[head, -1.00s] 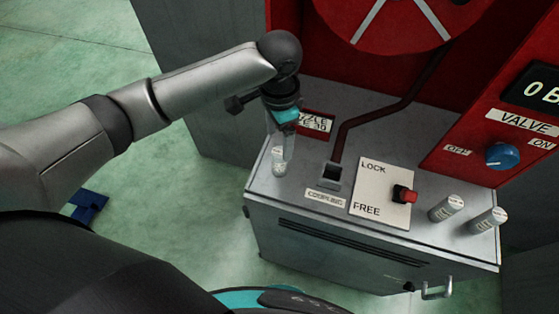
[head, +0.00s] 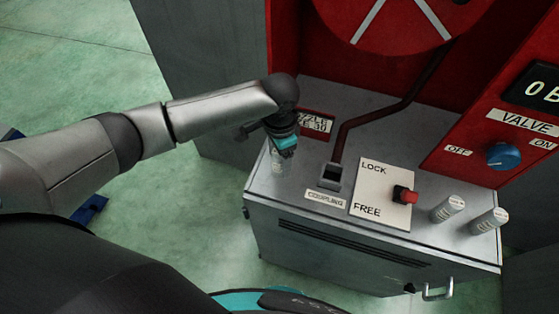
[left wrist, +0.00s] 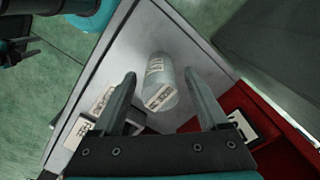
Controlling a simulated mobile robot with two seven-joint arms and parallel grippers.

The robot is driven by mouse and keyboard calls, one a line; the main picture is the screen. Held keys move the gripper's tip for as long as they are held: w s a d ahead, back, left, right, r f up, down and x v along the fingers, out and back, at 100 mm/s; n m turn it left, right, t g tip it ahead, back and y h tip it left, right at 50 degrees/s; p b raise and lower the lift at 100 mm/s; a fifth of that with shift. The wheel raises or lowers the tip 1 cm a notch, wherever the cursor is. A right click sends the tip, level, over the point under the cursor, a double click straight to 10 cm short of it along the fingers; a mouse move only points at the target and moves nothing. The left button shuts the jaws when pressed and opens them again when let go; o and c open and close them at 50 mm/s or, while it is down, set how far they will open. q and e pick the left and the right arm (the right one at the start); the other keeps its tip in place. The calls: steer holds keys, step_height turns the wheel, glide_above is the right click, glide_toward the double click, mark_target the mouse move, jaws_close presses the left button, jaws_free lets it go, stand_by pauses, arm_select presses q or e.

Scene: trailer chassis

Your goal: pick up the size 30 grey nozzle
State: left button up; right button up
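The grey nozzle (left wrist: 165,78) is a short cylinder with a white label, standing on the left corner of the grey cabinet top. My left gripper (left wrist: 160,74) is open, with one finger on each side of the nozzle in the left wrist view and visible gaps between. In the head view my left gripper (head: 281,168) is above that corner, pointing down, and largely hides the nozzle. A sign partly reading "30" (head: 316,125) is behind it. My right gripper is not in view.
The coupling socket (head: 331,175) with a dark hose and the LOCK/FREE plate (head: 382,194) with a red switch (head: 405,195) are to the right. Two other labelled cylinders, one (head: 447,209) left of the other (head: 488,221), stand at the right. A red housing (head: 290,45) rises behind.

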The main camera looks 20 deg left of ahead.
arm_select(q)
jaws_close()
stand_by(0.4)
steer(key=shift+w+r, duration=0.1)
steer(key=shift+r, duration=0.05)
